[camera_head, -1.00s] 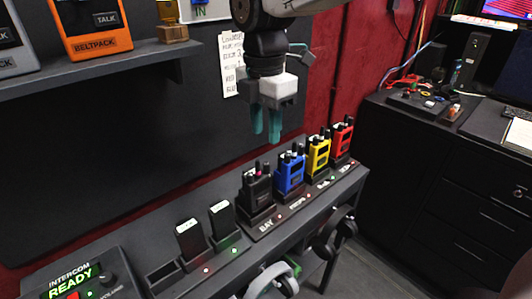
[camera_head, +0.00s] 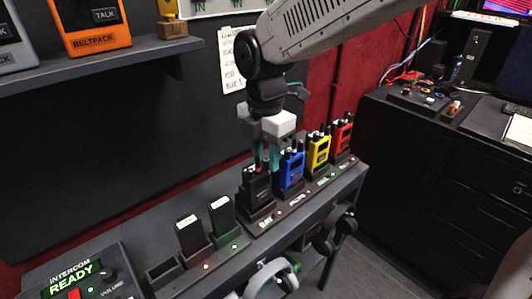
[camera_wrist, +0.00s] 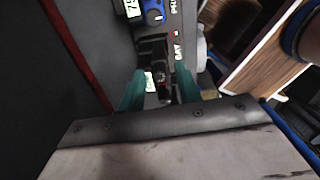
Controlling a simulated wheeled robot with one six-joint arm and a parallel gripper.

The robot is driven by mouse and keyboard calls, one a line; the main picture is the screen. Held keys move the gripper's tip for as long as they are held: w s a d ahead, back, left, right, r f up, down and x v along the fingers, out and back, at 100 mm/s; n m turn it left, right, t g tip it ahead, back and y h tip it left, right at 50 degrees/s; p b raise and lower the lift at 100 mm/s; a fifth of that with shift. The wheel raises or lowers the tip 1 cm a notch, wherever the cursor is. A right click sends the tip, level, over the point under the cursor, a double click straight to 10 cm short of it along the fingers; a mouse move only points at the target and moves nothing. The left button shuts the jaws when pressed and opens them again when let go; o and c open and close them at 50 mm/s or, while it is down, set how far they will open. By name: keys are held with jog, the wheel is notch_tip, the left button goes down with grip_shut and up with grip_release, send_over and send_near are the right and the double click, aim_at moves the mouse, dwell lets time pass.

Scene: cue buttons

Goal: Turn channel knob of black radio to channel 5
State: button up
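The black radio (camera_head: 257,190) stands upright in its charging dock, leftmost in the row of coloured radios. In the wrist view the black radio (camera_wrist: 152,52) shows from above, with its small top knobs partly in shadow. I cannot read the channel knob's setting. My gripper (camera_head: 266,157) points down just above the radio's top, its teal fingertips close to the knobs. In the wrist view my gripper (camera_wrist: 160,88) has its fingers apart, one on each side of the radio's top. I cannot tell whether either finger touches a knob.
A blue radio (camera_head: 290,172) stands close on the right, then a yellow radio (camera_head: 318,150) and a red radio (camera_head: 341,134). Two black packs (camera_head: 222,213) stand left on the same shelf, beyond them an intercom box (camera_head: 85,285). Headphones hang at the shelf's front.

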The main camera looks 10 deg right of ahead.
aim_at(266, 159)
grip_shut()
jog(key=shift+m, duration=2.4)
jog(key=shift+o, duration=0.9)
grip_release()
jog(key=shift+r, duration=3.95)
